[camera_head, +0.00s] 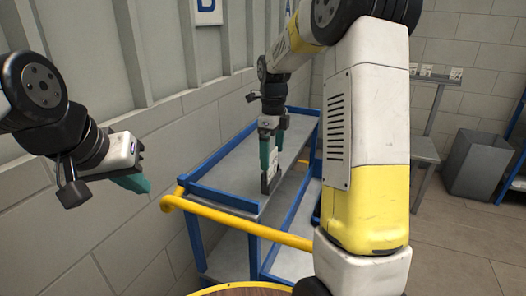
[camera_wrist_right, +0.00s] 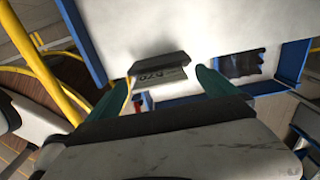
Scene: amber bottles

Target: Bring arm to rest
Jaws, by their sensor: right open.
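My right gripper (camera_head: 271,153) points down over the top shelf of a blue and grey cart (camera_head: 222,170), near its front edge. Its two teal fingers are apart in the right wrist view (camera_wrist_right: 166,80), with nothing clamped between them. A small dark grey holder with a white label (camera_wrist_right: 160,70) shows between and beyond the fingertips; it stands on the cart top, and whether a finger touches it I cannot tell. My left gripper (camera_head: 133,183) hangs at the left by the wall, clear of the cart. Its teal fingers overlap, so their gap is hidden. No bottle is visible.
A yellow handle rail (camera_head: 240,226) runs along the cart's near end. A round brown top with a yellow rim (camera_head: 245,291) shows at the bottom. A grey bin (camera_head: 478,165) and a grey stand (camera_head: 424,148) are at the right. Floor at the lower right is clear.

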